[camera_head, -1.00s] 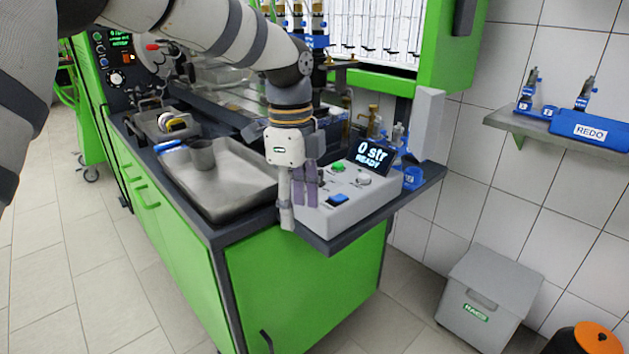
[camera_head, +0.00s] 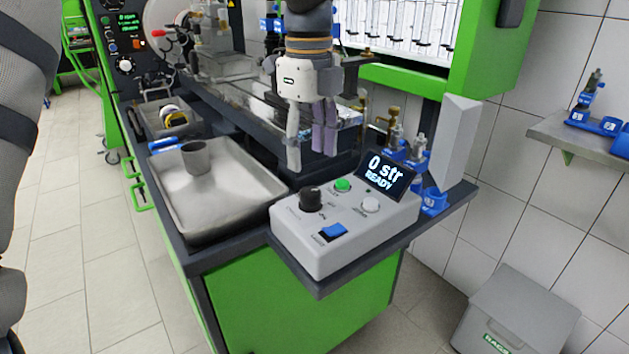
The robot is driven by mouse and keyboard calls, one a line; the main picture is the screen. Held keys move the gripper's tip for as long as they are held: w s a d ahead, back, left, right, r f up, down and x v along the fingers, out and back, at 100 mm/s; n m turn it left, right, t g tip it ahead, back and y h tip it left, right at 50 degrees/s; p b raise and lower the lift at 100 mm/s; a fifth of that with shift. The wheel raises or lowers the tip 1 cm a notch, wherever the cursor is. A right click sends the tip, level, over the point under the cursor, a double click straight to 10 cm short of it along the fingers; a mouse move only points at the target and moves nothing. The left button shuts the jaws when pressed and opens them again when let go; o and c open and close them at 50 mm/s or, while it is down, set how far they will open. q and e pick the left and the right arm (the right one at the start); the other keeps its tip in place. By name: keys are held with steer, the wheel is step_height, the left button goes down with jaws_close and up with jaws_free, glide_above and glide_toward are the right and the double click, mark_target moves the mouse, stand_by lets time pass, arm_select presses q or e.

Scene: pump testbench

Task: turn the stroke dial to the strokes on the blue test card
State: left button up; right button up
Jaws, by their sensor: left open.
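The stroke dial is probably the black knob (camera_head: 311,198) on the sloped top of a light grey control box (camera_head: 312,255) at the bench's near corner. The box's display (camera_head: 387,174) reads "0 str READY". My left gripper (camera_head: 309,155) points down above and behind the knob, apart from it. It is open and empty, with purple pads on its fingers. I cannot make out a blue test card with readable strokes. My right gripper is not in view.
A metal tray (camera_head: 235,184) with a grey cup (camera_head: 197,158) lies left of the box. Blue holders (camera_head: 433,201) and a grey upright panel (camera_head: 453,143) stand to the right.

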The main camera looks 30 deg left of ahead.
mark_target(310, 190)
arm_select(q)
step_height(310, 190, down, 8)
steer(key=shift+r, duration=0.15)
steer(key=c, duration=1.1)
